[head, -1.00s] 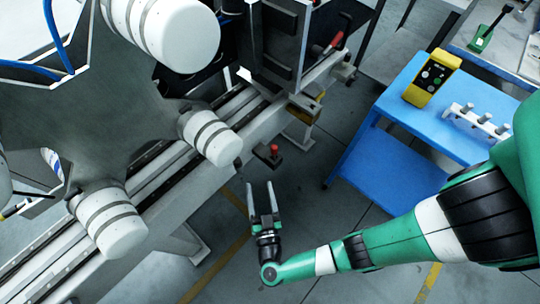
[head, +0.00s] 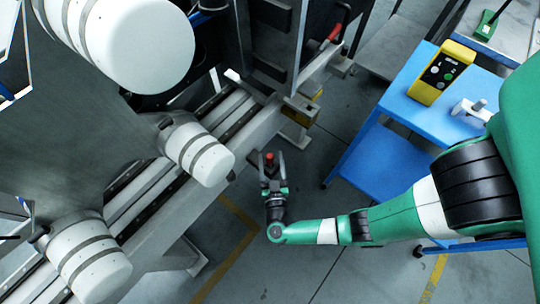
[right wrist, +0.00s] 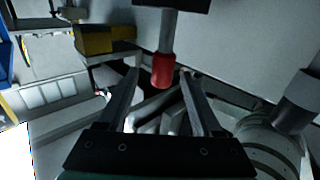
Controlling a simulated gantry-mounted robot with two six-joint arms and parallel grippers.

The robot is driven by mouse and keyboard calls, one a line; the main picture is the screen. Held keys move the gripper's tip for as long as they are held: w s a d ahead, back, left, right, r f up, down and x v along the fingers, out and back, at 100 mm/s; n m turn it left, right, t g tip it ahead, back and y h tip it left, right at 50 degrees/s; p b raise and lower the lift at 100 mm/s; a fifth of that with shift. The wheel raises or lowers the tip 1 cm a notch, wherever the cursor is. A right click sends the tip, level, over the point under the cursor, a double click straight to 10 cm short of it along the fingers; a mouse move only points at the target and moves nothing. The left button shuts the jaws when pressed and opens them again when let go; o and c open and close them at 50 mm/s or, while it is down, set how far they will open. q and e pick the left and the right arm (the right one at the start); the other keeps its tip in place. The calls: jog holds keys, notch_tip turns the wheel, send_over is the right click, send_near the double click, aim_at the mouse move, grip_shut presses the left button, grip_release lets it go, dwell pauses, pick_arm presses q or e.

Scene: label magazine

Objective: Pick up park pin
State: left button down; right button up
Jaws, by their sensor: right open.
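The park pin has a red knob (head: 269,157) and hangs near the side of the grey machine rail in the head view. In the right wrist view its red knob (right wrist: 162,72) and grey shaft point down from a dark block. My right gripper (head: 273,165) is open and empty. Its two fingers point at the pin, with the knob lined up in the gap at the fingertips. I cannot tell whether the fingertips reach past the knob. No finger visibly touches it. My left gripper is not in view.
A grey machine beam (head: 170,215) runs diagonally beside the pin. White rollers (head: 197,152) stand close left of my right gripper. A blue cart (head: 390,165) with a yellow control box (head: 442,74) stands to the right. Open floor lies between cart and beam.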

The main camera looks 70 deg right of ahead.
jog(key=b+x, duration=0.1)
jog(key=x, duration=0.3)
jog(key=shift+w+d+b, duration=0.2)
jog(key=shift+d+b, duration=0.1)
grip_shut()
